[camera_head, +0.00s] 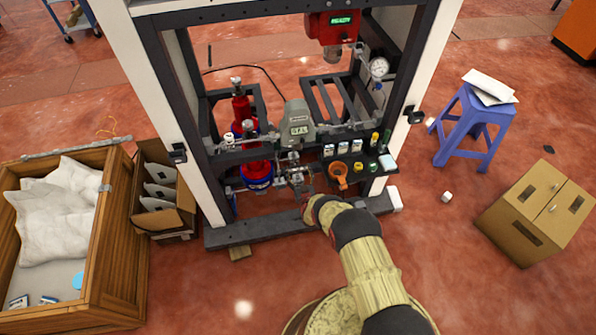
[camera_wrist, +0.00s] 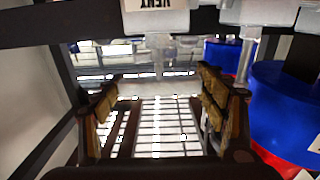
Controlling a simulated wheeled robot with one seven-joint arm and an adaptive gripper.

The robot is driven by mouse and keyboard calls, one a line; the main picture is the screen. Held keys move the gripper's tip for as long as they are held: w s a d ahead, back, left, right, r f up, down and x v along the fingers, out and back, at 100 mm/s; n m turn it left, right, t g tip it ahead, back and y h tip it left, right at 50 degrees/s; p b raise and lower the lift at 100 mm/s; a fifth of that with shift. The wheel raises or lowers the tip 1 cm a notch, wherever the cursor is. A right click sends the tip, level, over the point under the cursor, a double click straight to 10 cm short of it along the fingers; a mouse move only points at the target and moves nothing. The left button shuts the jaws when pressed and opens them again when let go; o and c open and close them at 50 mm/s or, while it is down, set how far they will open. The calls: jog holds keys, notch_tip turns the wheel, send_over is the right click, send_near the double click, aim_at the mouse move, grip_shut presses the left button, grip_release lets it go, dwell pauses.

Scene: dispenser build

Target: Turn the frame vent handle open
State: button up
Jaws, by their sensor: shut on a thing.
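The frame vent valve is a pale block with a VENT label (camera_wrist: 157,5) at the top of the wrist view. A grey stem runs down from it to a pale crosswise handle (camera_wrist: 150,88). My gripper (camera_wrist: 158,82) has one finger at each end of this handle and is shut on it. In the head view my gripper (camera_head: 300,188) reaches the front of the frame at its lower middle, just below the grey gauge unit (camera_head: 298,125). The handle is too small there to make out its angle.
A blue container (camera_wrist: 285,105) stands close right of my gripper in the wrist view. Red cylinders (camera_head: 242,110) stand inside the frame at left. A small shelf (camera_head: 376,166) with bottles and an orange cup (camera_head: 338,170) is at right. The frame's dark base beam (camera_head: 250,233) lies below.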

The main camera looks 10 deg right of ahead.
jog(key=shift+d+y, duration=0.1)
jog(key=shift+y, duration=0.2)
jog(key=n+y, duration=0.3)
jog(key=y, duration=0.1)
jog(key=shift+d+g, duration=0.1)
jog(key=shift+g, duration=0.2)
jog(key=shift+n+g+y, duration=0.6)
jog(key=shift+n+y, duration=0.35)
jog(key=shift+y, duration=0.4)
jog(key=shift+n+g+y, duration=0.6)
jog(key=shift+n+y, duration=0.35)
jog(key=shift+y, duration=0.4)
jog(key=shift+a+n+g+y, duration=0.2)
jog(key=shift+n+g+y, duration=0.2)
jog(key=shift+y, duration=0.1)
jog(key=o, duration=1.2)
jog(key=shift+c, duration=0.2)
jog(key=shift+s+d, duration=0.1)
jog(key=v, duration=1.1)
jog(key=shift+s+d, duration=0.25)
jog(key=shift+s, duration=0.05)
